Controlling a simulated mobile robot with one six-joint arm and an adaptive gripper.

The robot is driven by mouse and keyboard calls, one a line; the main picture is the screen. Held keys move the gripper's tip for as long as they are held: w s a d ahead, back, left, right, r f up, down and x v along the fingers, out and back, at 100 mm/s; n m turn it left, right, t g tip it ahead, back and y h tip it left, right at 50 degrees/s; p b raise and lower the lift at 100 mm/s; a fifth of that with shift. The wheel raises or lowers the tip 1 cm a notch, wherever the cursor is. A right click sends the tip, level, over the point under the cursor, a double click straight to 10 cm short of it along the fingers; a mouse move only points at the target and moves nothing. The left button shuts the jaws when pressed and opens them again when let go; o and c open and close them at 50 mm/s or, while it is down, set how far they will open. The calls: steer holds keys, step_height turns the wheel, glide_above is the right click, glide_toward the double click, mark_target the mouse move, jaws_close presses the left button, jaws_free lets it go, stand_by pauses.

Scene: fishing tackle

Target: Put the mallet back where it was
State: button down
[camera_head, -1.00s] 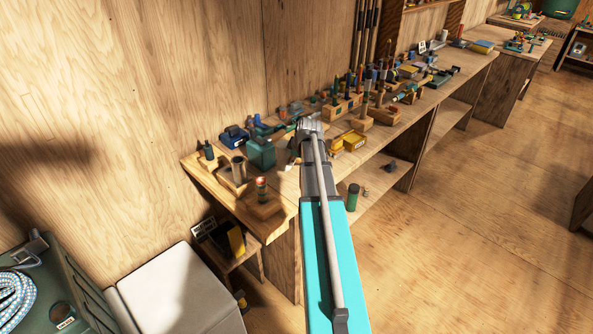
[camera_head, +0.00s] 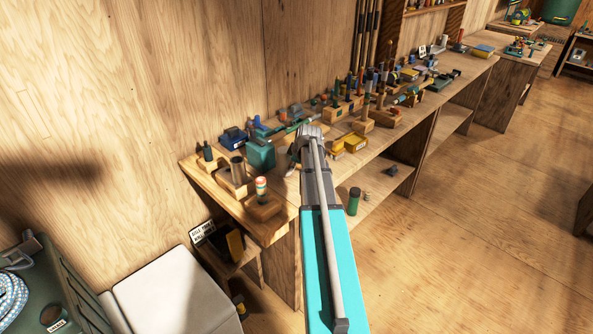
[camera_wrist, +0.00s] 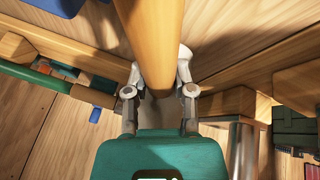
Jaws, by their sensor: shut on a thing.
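The mallet shows in the wrist view as a thick, smooth orange-brown wooden handle (camera_wrist: 155,38), running from the top edge down between my fingers. Its head cannot be made out. My gripper (camera_wrist: 158,76) is shut on this handle, one grey finger on each side. In the head view my arm reaches over the near end of the workbench (camera_head: 283,222), and its wrist covers most of the gripper and mallet. An empty place for the mallet cannot be told apart.
A teal container (camera_head: 261,153) stands just left of my wrist, and a yellow tray (camera_head: 350,143) to its right. A wooden block with a striped float (camera_head: 261,188) is near the front corner. Several upright tools crowd the bench behind. A green cylinder (camera_head: 354,201) stands on the lower shelf.

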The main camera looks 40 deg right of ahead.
steer(key=shift+f+b, duration=0.35)
steer(key=shift+f, duration=0.25)
steer(key=shift+f, duration=0.15)
steer(key=shift+c, duration=2.3)
jaws_free()
steer(key=shift+r, duration=0.25)
steer(key=p+v, duration=1.1)
steer(key=shift+s+r, duration=0.15)
steer(key=shift+r, duration=0.25)
